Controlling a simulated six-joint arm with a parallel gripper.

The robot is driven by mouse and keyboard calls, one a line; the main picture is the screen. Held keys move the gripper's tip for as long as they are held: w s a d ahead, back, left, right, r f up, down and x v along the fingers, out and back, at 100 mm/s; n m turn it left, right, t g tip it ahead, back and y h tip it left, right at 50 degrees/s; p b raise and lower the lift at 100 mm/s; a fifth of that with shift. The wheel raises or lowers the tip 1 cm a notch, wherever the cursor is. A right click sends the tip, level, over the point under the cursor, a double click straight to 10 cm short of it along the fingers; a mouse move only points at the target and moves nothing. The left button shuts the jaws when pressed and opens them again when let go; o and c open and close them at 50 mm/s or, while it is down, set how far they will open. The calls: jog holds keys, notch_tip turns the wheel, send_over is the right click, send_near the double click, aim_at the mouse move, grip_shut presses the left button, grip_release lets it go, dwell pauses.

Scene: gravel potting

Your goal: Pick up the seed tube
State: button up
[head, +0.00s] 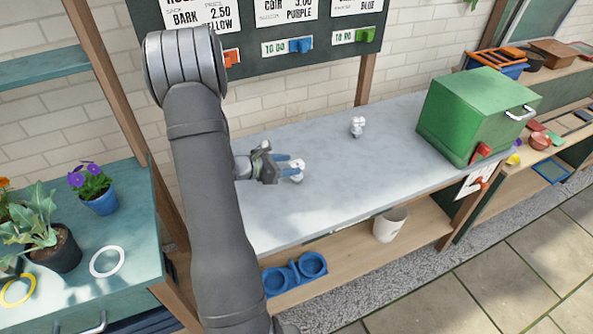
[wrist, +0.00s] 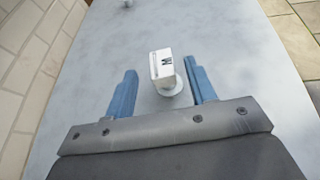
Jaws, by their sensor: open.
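A small white tube-like piece (head: 297,172) with a round end stands on the grey worktop (head: 330,205). In the wrist view this white piece (wrist: 162,64) shows a boxy white top with a dark letter-like mark. It is likely the seed tube, but I cannot be sure. My gripper (head: 288,165) is open at the piece, low over the worktop. In the wrist view its blue fingers (wrist: 163,78) lie on either side of the piece, with a gap on both sides. A second small white piece (head: 357,126) stands farther back.
A green box (head: 465,115) stands at the worktop's right end. A white pot (head: 389,225) and a blue double holder (head: 294,274) are on the lower shelf. Potted plants (head: 100,202) stand on the left bench. A price board (head: 265,45) hangs behind. The middle worktop is clear.

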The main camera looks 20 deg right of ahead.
aim_at(301, 164)
jog(key=x, duration=0.5)
jog(key=shift+s+d, duration=0.1)
jog(key=shift+d, duration=0.05)
jog(key=c, duration=1.1)
